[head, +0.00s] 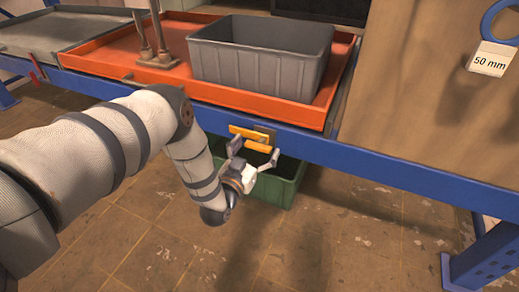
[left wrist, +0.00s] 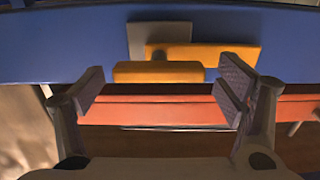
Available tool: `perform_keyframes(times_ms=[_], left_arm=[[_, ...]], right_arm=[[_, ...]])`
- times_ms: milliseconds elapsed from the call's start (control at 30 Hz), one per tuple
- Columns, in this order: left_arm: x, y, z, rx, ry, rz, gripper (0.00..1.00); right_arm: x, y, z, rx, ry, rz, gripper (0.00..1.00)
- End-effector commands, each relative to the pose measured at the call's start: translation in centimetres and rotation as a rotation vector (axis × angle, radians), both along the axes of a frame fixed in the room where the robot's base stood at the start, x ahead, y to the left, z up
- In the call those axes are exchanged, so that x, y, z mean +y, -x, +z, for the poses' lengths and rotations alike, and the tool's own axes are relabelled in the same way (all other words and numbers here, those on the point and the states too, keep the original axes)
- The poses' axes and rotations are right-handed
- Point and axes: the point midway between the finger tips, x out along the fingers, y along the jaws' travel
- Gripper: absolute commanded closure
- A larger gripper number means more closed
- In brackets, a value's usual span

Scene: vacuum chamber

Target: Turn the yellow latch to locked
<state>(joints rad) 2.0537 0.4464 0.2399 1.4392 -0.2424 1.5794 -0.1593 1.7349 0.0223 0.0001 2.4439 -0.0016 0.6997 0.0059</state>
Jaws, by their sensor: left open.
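The yellow latch (head: 249,134) is on the front of the blue rail, in front of a small grey plate. In the left wrist view it shows as a longer yellow bar (left wrist: 220,55) against the grey plate (left wrist: 141,38), with a shorter yellow bar (left wrist: 158,72) nearer the camera. Both bars lie roughly along the rail. My left gripper (head: 255,153) is open just in front of the latch. In the left wrist view its fingers (left wrist: 164,88) stand apart on either side of the shorter bar; contact is not visible. My right gripper is not in view.
The blue rail (head: 400,174) runs across the front. Above it are an orange tray (head: 110,62) and a grey bin (head: 262,62). A green bin (head: 278,185) is on the floor below. A wooden panel with a 50 mm tag (head: 491,59) is at right. The floor in front is clear.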

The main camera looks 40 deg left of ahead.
Motion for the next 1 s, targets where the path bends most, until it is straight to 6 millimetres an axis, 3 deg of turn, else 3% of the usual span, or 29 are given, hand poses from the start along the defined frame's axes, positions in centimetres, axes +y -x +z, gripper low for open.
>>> perform_keyframes(times_ms=[133,367,700,1000], left_arm=[[0.27,-1.15,-0.10,0.001,0.000,0.000,0.13],[0.29,-1.27,0.04,0.001,0.001,0.000,0.13],[0.29,-1.24,0.02,0.001,0.001,0.000,0.84],[0.21,-1.25,0.10,0.013,-0.049,-0.001,0.84]], right_arm=[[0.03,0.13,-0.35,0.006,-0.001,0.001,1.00],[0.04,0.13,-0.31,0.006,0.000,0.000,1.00],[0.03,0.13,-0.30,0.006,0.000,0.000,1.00],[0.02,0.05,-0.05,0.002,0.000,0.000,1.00]])
